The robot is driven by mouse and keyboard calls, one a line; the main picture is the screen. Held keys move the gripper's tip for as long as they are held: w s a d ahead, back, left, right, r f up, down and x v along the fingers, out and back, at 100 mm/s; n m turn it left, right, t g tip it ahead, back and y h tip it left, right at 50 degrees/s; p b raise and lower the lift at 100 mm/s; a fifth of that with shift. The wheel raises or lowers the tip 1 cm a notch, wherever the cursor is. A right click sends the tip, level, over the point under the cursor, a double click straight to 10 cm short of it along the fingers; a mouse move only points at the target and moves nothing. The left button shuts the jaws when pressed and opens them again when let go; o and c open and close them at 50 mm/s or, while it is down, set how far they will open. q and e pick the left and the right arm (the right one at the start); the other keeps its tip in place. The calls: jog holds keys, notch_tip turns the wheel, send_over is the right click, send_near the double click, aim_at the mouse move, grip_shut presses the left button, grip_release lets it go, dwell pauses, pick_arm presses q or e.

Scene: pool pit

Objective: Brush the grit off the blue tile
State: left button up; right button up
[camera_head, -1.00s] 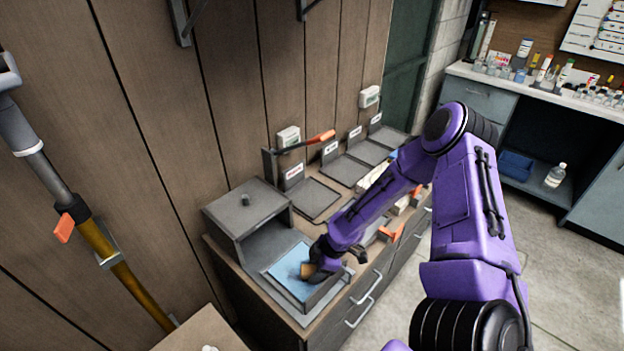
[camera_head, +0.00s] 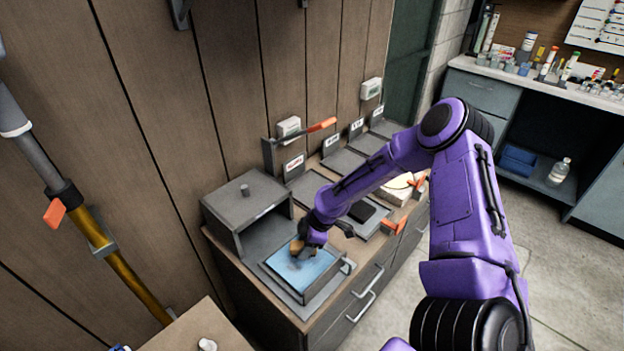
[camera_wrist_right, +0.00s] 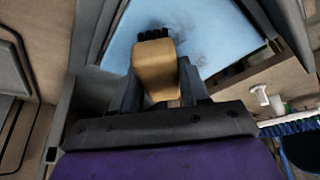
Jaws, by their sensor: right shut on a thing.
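The blue tile (camera_head: 307,272) lies flat in a grey tray (camera_head: 268,275) on the bench, in front of a grey box. My right gripper (camera_head: 300,246) is over the tile's far part, shut on a brush with a tan wooden handle (camera_wrist_right: 156,66). The brush's dark bristles (camera_wrist_right: 153,34) point at the tile in the right wrist view; I cannot tell if they touch. The blue tile also fills the top of that view (camera_wrist_right: 205,30), with faint dark specks near the bristles. My left gripper is not in view.
A grey open-fronted box (camera_head: 248,208) stands just left of the tray. Labelled grey plates (camera_head: 313,187) line the wall side, one near an orange-handled lever (camera_head: 318,127). A black block (camera_head: 362,211) sits right of the tile. My arm crosses above the bench.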

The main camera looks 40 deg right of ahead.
jog(key=shift+w+a, duration=0.1)
jog(key=shift+w, duration=0.5)
jog(key=shift+w+f+b, duration=0.15)
jog(key=shift+w+b, duration=0.4)
jog(key=shift+b, duration=0.1)
jog(key=shift+w+a+b, duration=0.1)
jog(key=shift+w+b, duration=0.45)
jog(key=shift+w, duration=0.65)
jog(key=shift+r, duration=0.25)
notch_tip(320, 180, up, 6)
jog(key=p, duration=0.5)
jog(key=shift+f, duration=0.1)
jog(key=shift+p, duration=0.3)
